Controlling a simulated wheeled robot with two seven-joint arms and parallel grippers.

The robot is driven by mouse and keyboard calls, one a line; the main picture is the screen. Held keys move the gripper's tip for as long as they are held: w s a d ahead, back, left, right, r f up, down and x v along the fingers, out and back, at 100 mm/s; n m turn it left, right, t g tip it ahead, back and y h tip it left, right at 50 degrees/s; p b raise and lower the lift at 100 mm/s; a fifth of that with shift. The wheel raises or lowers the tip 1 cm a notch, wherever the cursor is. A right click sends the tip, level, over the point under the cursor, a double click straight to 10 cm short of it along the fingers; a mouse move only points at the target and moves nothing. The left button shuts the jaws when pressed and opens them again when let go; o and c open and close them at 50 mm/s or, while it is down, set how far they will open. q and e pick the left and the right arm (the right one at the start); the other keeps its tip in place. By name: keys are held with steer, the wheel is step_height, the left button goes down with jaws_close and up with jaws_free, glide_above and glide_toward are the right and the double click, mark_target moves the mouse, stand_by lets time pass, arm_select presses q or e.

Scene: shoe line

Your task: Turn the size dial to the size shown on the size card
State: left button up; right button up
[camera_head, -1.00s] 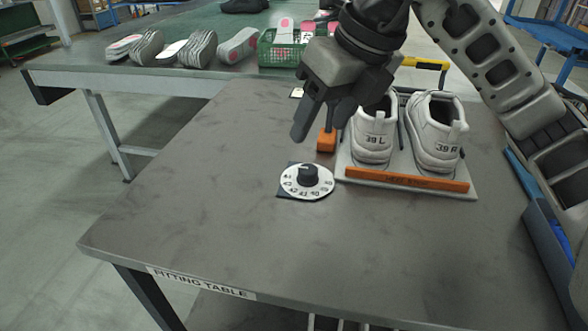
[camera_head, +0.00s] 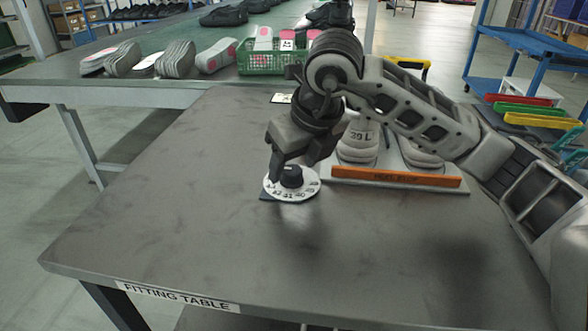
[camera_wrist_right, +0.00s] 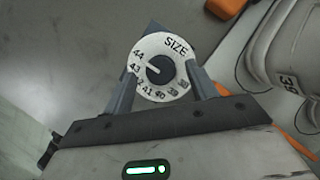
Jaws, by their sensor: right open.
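The size dial (camera_head: 292,190) is a white numbered disc with a black knob (camera_head: 291,176) on the fitting table. It also shows in the right wrist view (camera_wrist_right: 150,90), where the knob's white mark points toward 43. My right gripper (camera_head: 289,168) is open, pointing down over the dial. In the wrist view its two fingers stand on either side of the knob, with a gap visible around it. Contact cannot be told. A small pale card (camera_head: 281,98), perhaps the size card, lies at the table's back edge; its print is unreadable. My left gripper is out of view.
White shoes (camera_head: 357,150), one marked 39 L, stand on a tray with an orange front bar (camera_head: 397,176) right of the dial, partly behind my arm. A green basket (camera_head: 262,62) and several insoles lie on the back table. The front left tabletop is clear.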

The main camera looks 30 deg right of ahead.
steer(key=shift+w+f, duration=0.2)
steer(key=shift+f, duration=0.3)
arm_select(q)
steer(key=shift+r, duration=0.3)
arm_select(e)
steer(key=c, duration=1)
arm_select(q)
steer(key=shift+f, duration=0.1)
